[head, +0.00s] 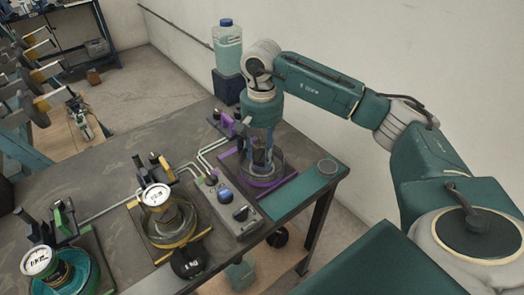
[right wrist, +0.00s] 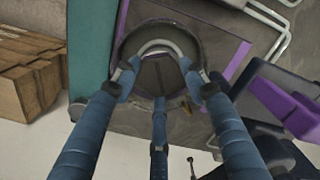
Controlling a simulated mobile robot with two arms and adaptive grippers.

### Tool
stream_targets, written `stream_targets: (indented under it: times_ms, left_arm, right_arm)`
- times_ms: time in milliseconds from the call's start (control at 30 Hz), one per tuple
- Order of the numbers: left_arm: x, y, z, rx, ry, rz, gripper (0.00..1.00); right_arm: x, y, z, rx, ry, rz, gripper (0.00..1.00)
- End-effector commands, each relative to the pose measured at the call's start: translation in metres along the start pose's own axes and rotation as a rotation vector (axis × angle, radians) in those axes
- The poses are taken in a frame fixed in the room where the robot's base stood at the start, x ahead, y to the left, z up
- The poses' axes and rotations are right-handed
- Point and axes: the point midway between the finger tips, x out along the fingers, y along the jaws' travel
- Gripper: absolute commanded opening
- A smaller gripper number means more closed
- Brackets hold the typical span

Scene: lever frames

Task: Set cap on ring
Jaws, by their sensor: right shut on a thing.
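A purple-edged station holds a round, clear-walled ring (head: 264,174) at the right part of the table. My right gripper (head: 262,150) points down over this ring. I cannot tell whether the cap touches the ring, as the fingers hide the contact. My left gripper is not in view.
A purple lever (head: 235,122) stands beside the station. A grey box with knobs (head: 238,212) lies in front. Yellow (head: 160,250) and teal (head: 88,272) stations with gauges stand to the left. A bottle (head: 227,50) stands behind.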

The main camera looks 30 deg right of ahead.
Motion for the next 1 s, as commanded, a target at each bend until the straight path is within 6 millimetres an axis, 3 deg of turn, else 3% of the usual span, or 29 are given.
stream_targets:
  times_ms: [233, 267, 333, 367, 733, 1000]
  left_arm:
    - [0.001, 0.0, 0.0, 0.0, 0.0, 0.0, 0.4]
    - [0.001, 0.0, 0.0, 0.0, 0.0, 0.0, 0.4]
    - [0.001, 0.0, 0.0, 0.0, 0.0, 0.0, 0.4]
    - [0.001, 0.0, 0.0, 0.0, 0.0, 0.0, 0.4]
    - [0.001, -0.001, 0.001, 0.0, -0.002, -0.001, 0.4]
    - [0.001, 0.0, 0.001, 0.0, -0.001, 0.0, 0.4]
  right_arm:
    - [0.0, 0.0, 0.0, 0.0, 0.001, -0.001, 0.06]
    - [0.0, 0.0, 0.0, 0.0, 0.001, -0.001, 0.48]
    - [0.0, 0.0, 0.0, 0.0, 0.001, -0.001, 0.62]
    - [0.0, 0.0, 0.0, 0.0, 0.001, -0.001, 0.65]
    - [-0.005, 0.0, 0.0, 0.0, 0.001, -0.001, 0.65]
    - [-0.056, -0.001, -0.001, 0.0, 0.004, -0.005, 0.65]
